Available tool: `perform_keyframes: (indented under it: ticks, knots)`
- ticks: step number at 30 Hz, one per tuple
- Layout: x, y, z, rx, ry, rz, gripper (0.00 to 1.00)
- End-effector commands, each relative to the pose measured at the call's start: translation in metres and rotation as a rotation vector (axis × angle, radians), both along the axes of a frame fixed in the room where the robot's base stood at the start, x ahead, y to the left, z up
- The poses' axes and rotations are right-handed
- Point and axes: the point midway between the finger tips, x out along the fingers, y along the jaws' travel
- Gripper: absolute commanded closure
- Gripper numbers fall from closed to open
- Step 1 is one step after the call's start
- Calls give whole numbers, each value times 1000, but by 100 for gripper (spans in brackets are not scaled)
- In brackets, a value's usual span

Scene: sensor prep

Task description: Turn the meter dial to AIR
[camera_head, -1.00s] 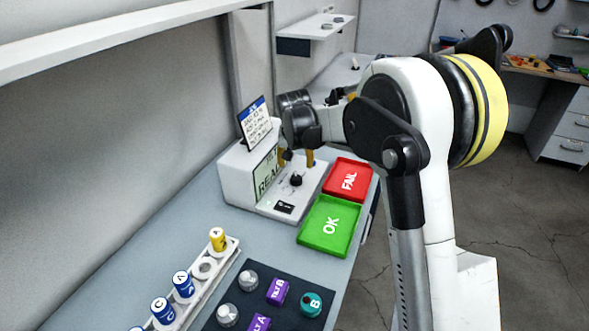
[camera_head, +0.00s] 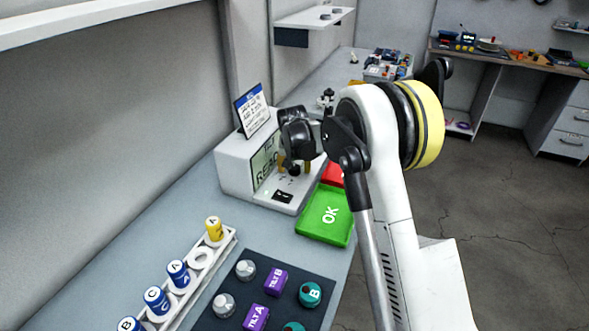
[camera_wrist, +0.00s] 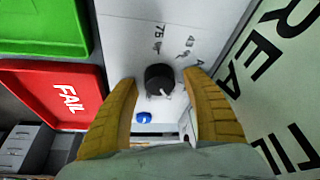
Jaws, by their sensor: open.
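The white meter (camera_head: 235,165) stands on the bench against the wall, with a screen whose lettering is partly hidden. Its black dial (camera_wrist: 159,79) sits on the white panel, with a light pointer mark toward its lower right. Printed marks, one reading 75, lie beyond the dial; I cannot make out AIR. In the head view the dial (camera_head: 294,171) is just below my gripper. My gripper (camera_wrist: 160,82) is open, its yellow fingers on either side of the dial in the wrist view. I cannot tell whether they touch it.
A green OK tray (camera_head: 318,222) and a red FAIL tray (camera_wrist: 55,110) lie beside the meter. A blue button (camera_wrist: 144,117) is near the dial. A sign (camera_head: 252,110) stands on the meter. A bottle rack (camera_head: 225,243) and a dark mat (camera_head: 250,287) with several pieces are nearer.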

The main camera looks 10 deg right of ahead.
Motion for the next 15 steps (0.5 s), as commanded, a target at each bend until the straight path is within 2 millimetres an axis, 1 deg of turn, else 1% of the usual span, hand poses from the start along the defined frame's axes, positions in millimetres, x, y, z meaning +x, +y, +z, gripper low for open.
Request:
perform_keyframes:
  ticks: [2,3,5,6,7,8,15]
  knots:
    - [0,0,0,0,0,0,43]
    - [0,0,0,0,0,0,53]
    - [0,0,0,0,0,0,72]
    - [0,0,0,0,0,0,84]
    - [0,0,0,0,0,0,93]
    - [0,0,0,0,0,0,96]
    - [0,0,0,0,0,2,96]
